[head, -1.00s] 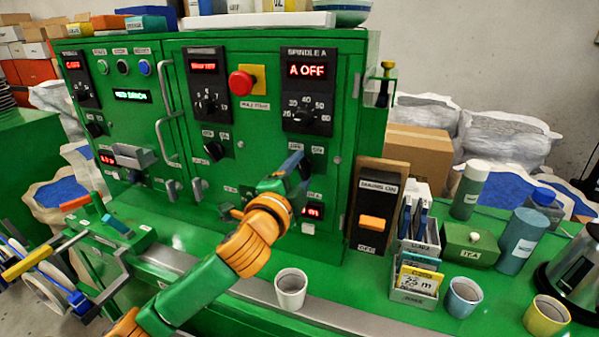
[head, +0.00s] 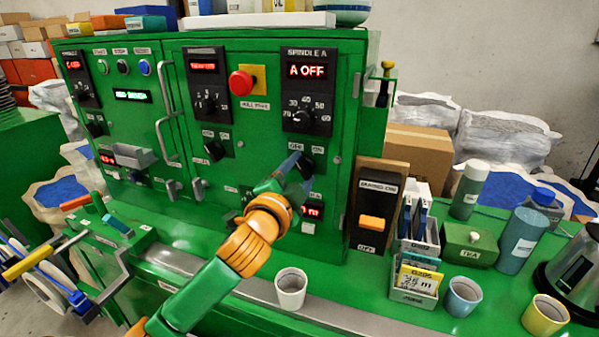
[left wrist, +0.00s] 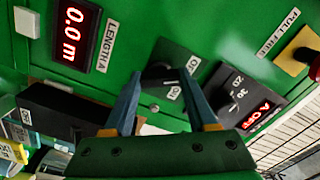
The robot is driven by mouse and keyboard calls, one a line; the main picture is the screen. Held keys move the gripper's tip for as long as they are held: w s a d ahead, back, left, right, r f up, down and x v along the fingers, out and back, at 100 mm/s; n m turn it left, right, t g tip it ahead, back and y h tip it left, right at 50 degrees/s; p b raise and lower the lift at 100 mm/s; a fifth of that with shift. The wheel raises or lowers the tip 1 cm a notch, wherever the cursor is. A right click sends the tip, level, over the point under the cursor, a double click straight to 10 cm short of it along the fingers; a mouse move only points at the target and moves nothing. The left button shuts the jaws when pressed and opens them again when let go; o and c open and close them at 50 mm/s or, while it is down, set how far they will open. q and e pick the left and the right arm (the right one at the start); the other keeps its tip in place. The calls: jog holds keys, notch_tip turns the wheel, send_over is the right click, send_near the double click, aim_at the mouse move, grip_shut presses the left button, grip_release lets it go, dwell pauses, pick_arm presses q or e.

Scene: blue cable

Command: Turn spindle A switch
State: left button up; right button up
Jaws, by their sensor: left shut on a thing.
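The spindle A switch is a small dark knob (head: 305,166) on the green cabinet, below the spindle A dial panel (head: 307,92). The red display there reads A OFF. My left gripper (head: 298,163) is at the switch, its blue fingers partly covering it. In the left wrist view my two fingers (left wrist: 163,98) reach to the panel and stand on either side of the dark switch knob (left wrist: 158,75), shut on it. The OFF and ON labels show beside it. The display also reads A OFF in that view (left wrist: 262,116). My right gripper is not in view.
A red stop button (head: 241,83) sits left of the dial panel. A black box with an orange mains switch (head: 371,223) stands right of the cabinet. A white cup (head: 291,290) stands below my arm. Holders, bottles and cups fill the right counter.

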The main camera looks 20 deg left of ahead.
pick_arm(q)
jog(key=o, duration=1.1)
jog(key=shift+r, duration=0.15)
jog(key=shift+o, duration=1.3)
jog(key=shift+w, duration=0.1)
jog(key=s+b, duration=0.2)
jog(key=s, duration=0.5)
jog(key=shift+a, duration=0.1)
